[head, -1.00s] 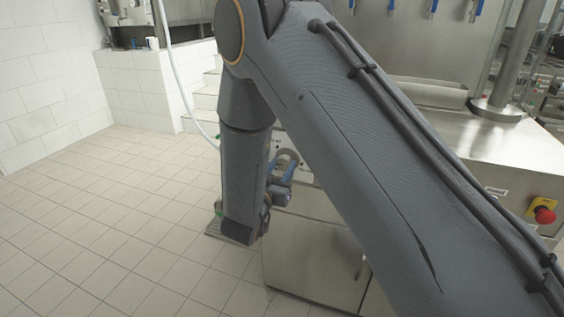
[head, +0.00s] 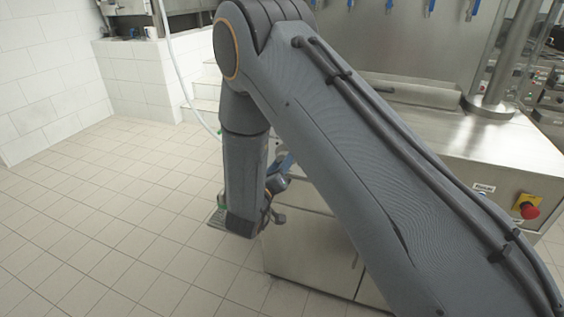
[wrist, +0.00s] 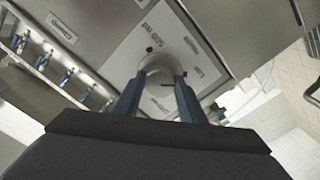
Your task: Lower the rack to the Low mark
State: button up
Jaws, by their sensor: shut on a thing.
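In the wrist view, a round grey knob or handle (wrist: 158,66) stands out from a white plate (wrist: 125,58) with dark printed labels, mostly too small to read. The two blue fingers of my gripper (wrist: 157,84) are shut on it, one on each side. In the head view my gripper (head: 283,178) is largely hidden by my arm, against the front of the steel machine (head: 310,245).
Several blue-handled taps (wrist: 45,60) line the machine; they also show at the top of the head view. A red stop button (head: 529,211) sits on the right corner. A pale hose hangs behind my arm. The tiled floor (head: 90,220) at left is open.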

dwell(0.5)
jog(key=o, duration=1)
jog(key=shift+o, duration=0.2)
jog(key=b+v, duration=0.1)
jog(key=v, duration=0.7)
